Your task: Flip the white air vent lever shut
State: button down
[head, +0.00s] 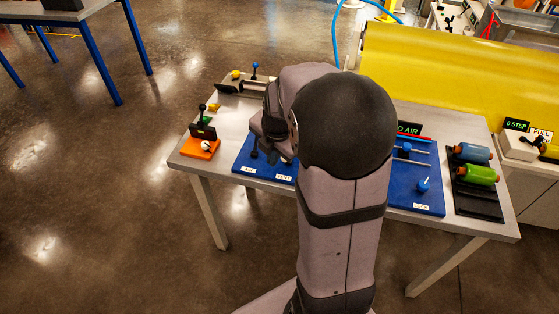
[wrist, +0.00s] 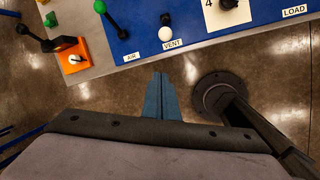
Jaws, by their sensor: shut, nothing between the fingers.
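The white-knobbed lever (wrist: 165,33) is on the blue panel (wrist: 205,24) in the wrist view, its white ball just above the VENT label (wrist: 173,43). The AIR label (wrist: 131,57) is to its left. My gripper (wrist: 161,78) is shut and empty. In the wrist view its fingertips are below the panel's edge, apart from the lever.
A green-knobbed black lever (wrist: 108,19) is left of the white one. A card marked 4 (wrist: 226,14) is to the right. An orange block (wrist: 73,56) with its own white knob stands at the left. Blue and green rollers (head: 476,174) are at the table's right.

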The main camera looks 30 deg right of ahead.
jog(key=a+p+x, duration=0.1)
jog(key=p+x, duration=0.1)
jog(key=x, duration=0.8)
jog(key=shift+w+d+r+p, duration=0.1)
jog(key=shift+d+r+p, duration=0.3)
jog(key=shift+d, duration=0.3)
jog(key=shift+w+d+r+p, duration=0.1)
jog(key=shift+d+r+p, duration=0.3)
jog(key=shift+d, duration=0.35)
jog(key=shift+w+d+r+p, duration=0.1)
jog(key=shift+d+r+p, duration=0.15)
jog(key=shift+d+p, duration=0.35)
jog(key=shift+d, duration=0.15)
jog(key=shift+w+d+r+b, duration=0.1)
jog(key=shift+w+b, duration=0.05)
jog(key=shift+b, duration=0.2)
